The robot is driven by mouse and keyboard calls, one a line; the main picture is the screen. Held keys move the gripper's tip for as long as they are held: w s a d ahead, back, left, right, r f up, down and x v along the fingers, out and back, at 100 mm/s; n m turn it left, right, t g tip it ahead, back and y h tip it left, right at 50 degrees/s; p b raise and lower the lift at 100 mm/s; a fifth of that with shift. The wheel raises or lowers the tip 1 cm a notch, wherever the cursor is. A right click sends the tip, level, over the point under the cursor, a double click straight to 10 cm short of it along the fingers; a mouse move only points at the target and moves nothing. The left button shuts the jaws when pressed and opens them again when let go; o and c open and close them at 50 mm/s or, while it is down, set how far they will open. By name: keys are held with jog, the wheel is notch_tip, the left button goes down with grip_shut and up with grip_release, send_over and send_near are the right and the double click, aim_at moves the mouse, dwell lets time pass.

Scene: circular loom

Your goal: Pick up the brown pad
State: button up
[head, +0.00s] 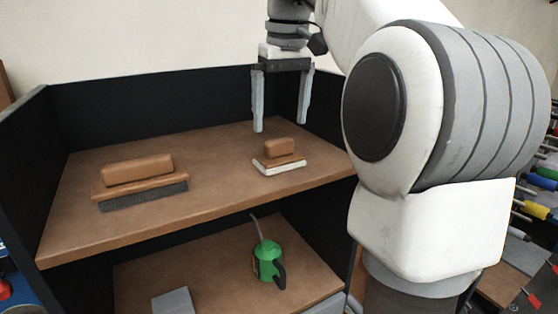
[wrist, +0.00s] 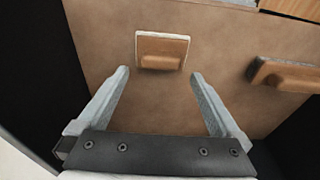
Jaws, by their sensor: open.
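A small brown pad (head: 280,155) with a brown grip block on top and a white underside lies on the upper brown shelf, toward its right side. It also shows in the wrist view (wrist: 162,52), just beyond the fingertips and roughly centred between them. My gripper (head: 280,126) is open and empty, pointing down above the shelf close to the small pad, apart from it. In the wrist view my gripper (wrist: 160,74) shows both fingers spread wide. A larger brown block (head: 140,182) with a dark grey underside lies on the same shelf to the left.
The upper shelf (head: 215,200) is bare between the two blocks. Dark panels (head: 150,105) stand behind and at the left. On the lower shelf are a green oil can (head: 267,262) with a thin spout and a grey block (head: 173,301). Colourful spools (head: 538,212) stand at right.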

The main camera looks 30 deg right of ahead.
aim_at(279, 141)
jog(key=shift+w+a+f, duration=0.1)
jog(key=shift+f, duration=2.55)
jog(key=c, duration=1.3)
jog(key=shift+r, duration=0.15)
jog(key=shift+c, duration=0.2)
notch_tip(279, 141, up, 10)
jog(key=p, duration=0.1)
jog(key=shift+p, duration=0.35)
jog(key=o, duration=0.8)
jog(key=c, duration=0.6)
jog(key=shift+f, duration=0.2)
